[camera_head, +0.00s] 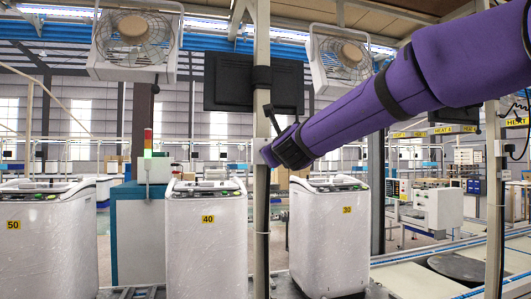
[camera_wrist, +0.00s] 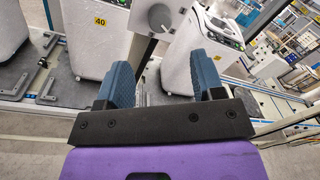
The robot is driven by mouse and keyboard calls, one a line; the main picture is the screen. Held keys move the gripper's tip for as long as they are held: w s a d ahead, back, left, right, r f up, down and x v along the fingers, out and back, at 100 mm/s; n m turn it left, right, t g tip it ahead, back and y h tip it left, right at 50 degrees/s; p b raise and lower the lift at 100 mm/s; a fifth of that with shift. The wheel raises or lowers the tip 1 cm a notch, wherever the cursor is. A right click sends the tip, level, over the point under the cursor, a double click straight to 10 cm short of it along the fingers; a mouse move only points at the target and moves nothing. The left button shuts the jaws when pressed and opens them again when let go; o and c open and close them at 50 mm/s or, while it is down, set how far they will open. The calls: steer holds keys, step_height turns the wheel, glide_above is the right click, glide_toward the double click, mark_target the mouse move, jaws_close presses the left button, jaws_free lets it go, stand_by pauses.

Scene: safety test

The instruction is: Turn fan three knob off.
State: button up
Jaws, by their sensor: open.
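Two white fans, left (camera_head: 135,42) and right (camera_head: 343,58), hang above. I see no fan number.
White washing machines labelled 50 (camera_head: 45,255), 40 (camera_head: 207,255) and 30 (camera_head: 325,250) stand in a row below. A dark monitor (camera_head: 225,82) hangs behind the post. A signal tower (camera_head: 148,140) stands on a teal cabinet. Conveyor rails run at the lower right.

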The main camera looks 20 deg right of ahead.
steer(key=w, duration=1)
steer(key=shift+d, duration=0.4)
steer(key=shift+w, duration=0.1)
steer(key=c, duration=0.9)
